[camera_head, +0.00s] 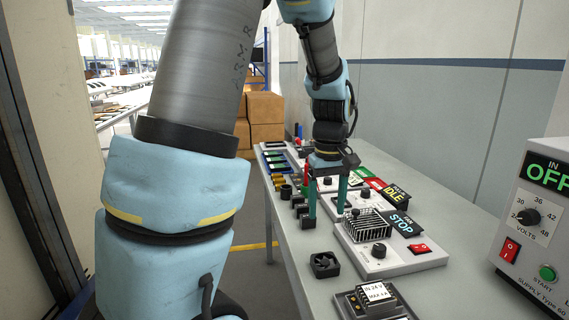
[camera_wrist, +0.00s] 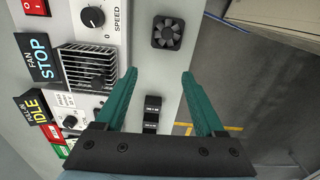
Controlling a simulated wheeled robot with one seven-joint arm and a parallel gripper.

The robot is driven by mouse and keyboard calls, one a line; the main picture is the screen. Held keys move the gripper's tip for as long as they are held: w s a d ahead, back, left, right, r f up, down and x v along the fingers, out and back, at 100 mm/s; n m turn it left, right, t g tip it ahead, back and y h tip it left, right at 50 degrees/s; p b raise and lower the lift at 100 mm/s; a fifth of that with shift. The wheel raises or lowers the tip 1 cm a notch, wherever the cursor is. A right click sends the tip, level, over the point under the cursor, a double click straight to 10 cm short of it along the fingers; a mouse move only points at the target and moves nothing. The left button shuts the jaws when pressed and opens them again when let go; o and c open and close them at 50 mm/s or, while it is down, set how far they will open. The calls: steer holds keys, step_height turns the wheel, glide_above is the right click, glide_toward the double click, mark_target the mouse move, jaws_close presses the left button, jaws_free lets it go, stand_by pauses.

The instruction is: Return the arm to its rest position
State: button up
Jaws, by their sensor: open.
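My gripper (camera_head: 326,193) hangs from my arm over the grey workbench (camera_head: 290,240), its two green fingers pointing down. In the wrist view my gripper (camera_wrist: 168,88) has its fingers spread apart, with nothing held between them. Small black blocks (camera_wrist: 152,113) on the bench show between and below the fingers. In the head view my arm reaches forward over the bench, and its near links hide much of the left side.
A fan control panel (camera_head: 390,262) with a finned black grille lies under and right of the fingers. A loose black fan (camera_head: 324,265) is nearer. A power supply (camera_head: 540,225) stands at right. A terminal module (camera_head: 372,302) lies in front. Floor is open left of the bench.

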steer(key=s+a+f+m, duration=0.1)
steer(key=s+a+m, duration=0.1)
steer(key=a, duration=0.6)
steer(key=s+a+f+m+t, duration=0.1)
steer(key=s+a, duration=0.3)
steer(key=a, duration=0.5)
steer(key=shift+s+a+f+m, duration=0.15)
steer(key=shift+s+f+m, duration=0.15)
steer(key=shift+f+m, duration=0.1)
